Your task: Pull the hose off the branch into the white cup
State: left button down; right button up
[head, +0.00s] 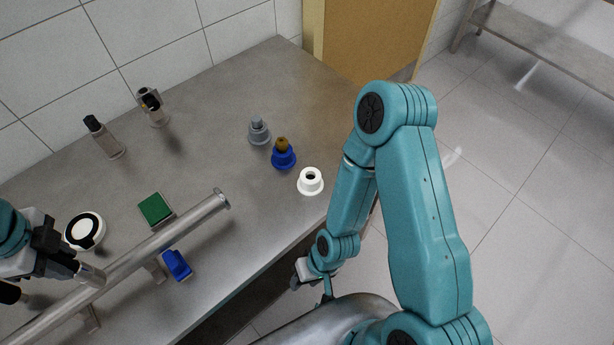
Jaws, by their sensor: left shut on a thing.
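I cannot tell how far the hose sits on the branch. My right gripper (306,275) hangs low by the table's front edge, below the white cup; its fingers are too small and partly hidden to read.
Two bottles stand at the back left.

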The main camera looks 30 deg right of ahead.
pick_arm(q)
jog(key=shift+r, duration=0.15)
jog(key=shift+s+a+r+p, duration=0.1)
jog(key=shift+r+p, duration=2.85)
jog(key=shift+r, duration=0.35)
jog(key=shift+f, duration=0.1)
